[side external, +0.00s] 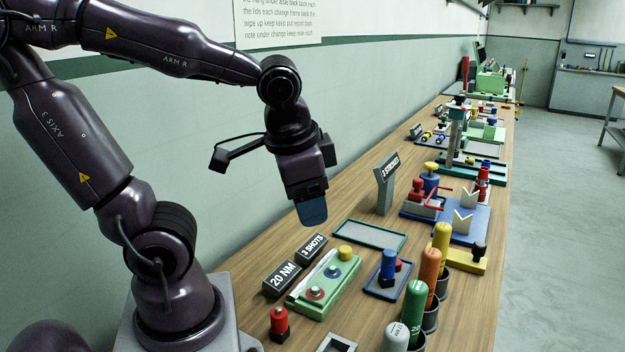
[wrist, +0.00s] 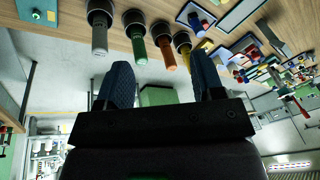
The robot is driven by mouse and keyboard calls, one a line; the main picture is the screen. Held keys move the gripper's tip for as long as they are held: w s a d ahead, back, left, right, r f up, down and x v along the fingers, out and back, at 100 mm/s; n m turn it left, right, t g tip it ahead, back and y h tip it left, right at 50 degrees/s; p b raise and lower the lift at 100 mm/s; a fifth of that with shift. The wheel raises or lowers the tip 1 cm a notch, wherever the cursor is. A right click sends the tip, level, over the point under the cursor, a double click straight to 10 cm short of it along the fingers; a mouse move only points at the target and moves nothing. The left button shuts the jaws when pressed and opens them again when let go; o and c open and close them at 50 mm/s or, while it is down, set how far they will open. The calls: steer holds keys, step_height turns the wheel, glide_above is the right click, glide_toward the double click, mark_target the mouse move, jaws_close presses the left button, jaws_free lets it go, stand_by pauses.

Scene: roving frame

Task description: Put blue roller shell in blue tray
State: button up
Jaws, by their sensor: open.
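A blue cylinder (side external: 388,264), which looks like the blue roller shell, stands upright on a small blue-rimmed tray (side external: 373,291), with a small red piece beside it. In the wrist view the blue cylinder (wrist: 196,22) shows near the top. A second blue cylinder (side external: 430,181) stands farther back on a base with red bars. I cannot tell for sure which one is the shell. My gripper (side external: 312,212) hangs well above the bench, left of and behind the blue-rimmed tray. In the wrist view my gripper (wrist: 163,82) has its fingers wide apart, empty.
Grey (side external: 395,337), green (side external: 413,305), orange (side external: 430,270) and yellow (side external: 441,240) cylinders stand in dark cups along the front edge. A green fixture (side external: 325,285), sign blocks (side external: 282,279), a sign post (side external: 384,188) and an empty green-rimmed tray (side external: 345,232) are near.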

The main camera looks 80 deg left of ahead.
steer(key=d+r+t+h, duration=0.2)
steer(key=d+r, duration=0.1)
steer(key=shift+r+n+t, duration=0.3)
steer(key=shift+t, duration=0.1)
stand_by(0.9)
